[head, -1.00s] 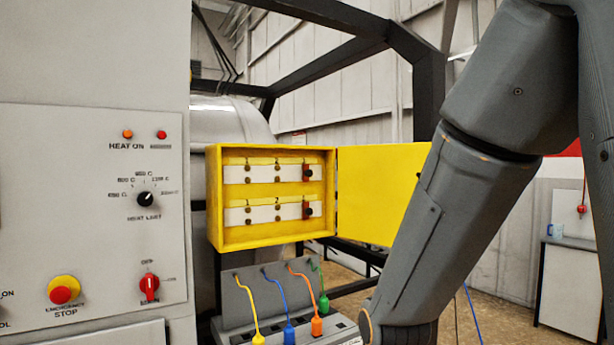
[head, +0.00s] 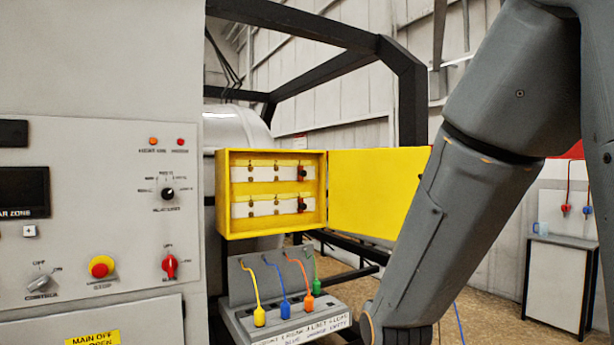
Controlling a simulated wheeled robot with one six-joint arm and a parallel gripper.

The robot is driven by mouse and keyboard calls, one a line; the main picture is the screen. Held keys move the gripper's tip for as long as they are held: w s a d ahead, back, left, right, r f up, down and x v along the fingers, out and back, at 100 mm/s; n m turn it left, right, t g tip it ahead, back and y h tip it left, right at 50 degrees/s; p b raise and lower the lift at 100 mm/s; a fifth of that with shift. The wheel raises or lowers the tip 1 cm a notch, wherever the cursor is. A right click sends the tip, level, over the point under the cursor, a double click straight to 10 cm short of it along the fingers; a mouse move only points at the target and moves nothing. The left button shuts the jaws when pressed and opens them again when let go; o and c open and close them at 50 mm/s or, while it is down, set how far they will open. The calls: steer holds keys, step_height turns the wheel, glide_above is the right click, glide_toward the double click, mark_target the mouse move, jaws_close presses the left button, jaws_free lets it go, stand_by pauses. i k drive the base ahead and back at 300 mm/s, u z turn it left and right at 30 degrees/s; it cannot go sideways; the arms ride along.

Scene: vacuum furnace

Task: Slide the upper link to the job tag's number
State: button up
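An open yellow box (head: 222,200) holds two white strips, one above the other, with dark terminals. The upper link (head: 302,174), a red and dark piece, sits at the right-hand end of the upper strip (head: 263,174). The lower link (head: 301,204) sits at the right-hand end of the lower strip (head: 263,209). The numbers over the terminals are too small to read now. I cannot make out a job tag. My arm crosses the right side of the head view, and my gripper is out of the picture.
The box's yellow door (head: 375,190) stands open to the right, partly behind my arm. Below it is a grey sloped panel (head: 300,325) with yellow, blue, orange and green plugs on cords. A control panel (head: 90,225) fills the left. A cabinet (head: 558,285) stands far right.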

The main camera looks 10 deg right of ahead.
mark_target(302, 174)
steer(key=z, duration=0.35)
steer(key=i, duration=1.05)
steer(key=u, duration=0.45)
